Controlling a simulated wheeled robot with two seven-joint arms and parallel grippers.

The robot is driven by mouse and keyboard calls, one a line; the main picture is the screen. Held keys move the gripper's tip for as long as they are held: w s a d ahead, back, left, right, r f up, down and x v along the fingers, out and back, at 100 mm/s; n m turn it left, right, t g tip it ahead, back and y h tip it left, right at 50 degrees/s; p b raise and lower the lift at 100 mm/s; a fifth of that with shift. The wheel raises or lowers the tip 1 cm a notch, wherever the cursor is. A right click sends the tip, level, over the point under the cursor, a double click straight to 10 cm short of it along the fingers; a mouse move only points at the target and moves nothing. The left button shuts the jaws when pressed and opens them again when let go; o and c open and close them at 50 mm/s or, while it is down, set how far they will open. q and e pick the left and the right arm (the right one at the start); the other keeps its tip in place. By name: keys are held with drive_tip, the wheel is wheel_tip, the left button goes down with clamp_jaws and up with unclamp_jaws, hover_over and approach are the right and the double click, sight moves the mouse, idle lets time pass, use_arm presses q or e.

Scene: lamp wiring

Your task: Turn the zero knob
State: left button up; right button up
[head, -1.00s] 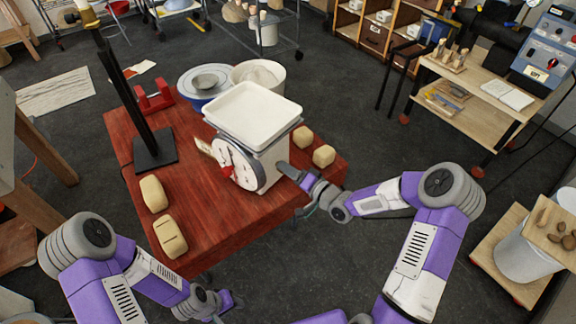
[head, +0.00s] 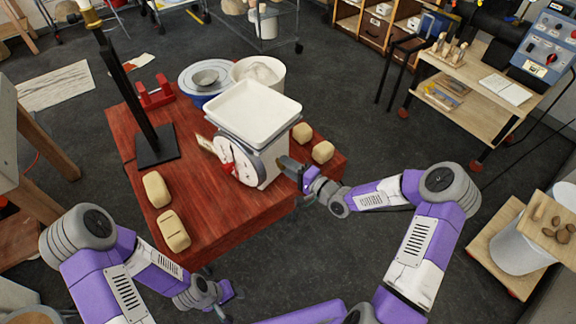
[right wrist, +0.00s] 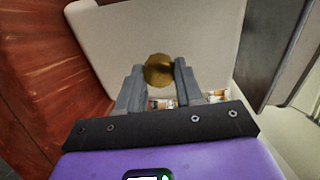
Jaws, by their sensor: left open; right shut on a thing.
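The kitchen scale (head: 270,165) stands on the red wooden table, with a white tray (head: 255,108) on top and a round dial (head: 236,160) with a red pointer on its front-left face. The brass zero knob (right wrist: 158,69) is on the scale's pale side wall. In the right wrist view, my right gripper (right wrist: 158,72) has its fingers on either side of the knob, shut on it. In the head view, my right gripper (head: 284,164) is at the scale's right side, and the knob is hidden. My left gripper (head: 230,290) is open and empty, low in front of the table.
Loaf-like blocks lie on the red table (head: 215,220), two at front left (head: 172,230) and two right of the scale (head: 322,152). A black post (head: 155,148), a red stand (head: 155,92), a blue-rimmed basin (head: 190,88) and a white tub (head: 270,70) stand around it.

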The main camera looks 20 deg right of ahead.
drive_tip(key=o, duration=1)
drive_tip(key=shift+o, duration=0.2)
drive_tip(key=v, duration=0.7)
drive_tip(key=shift+s+d+p, duration=0.15)
drive_tip(key=shift+s+p, duration=0.15)
drive_tip(key=shift+p, duration=0.1)
drive_tip(key=shift+f, duration=0.1)
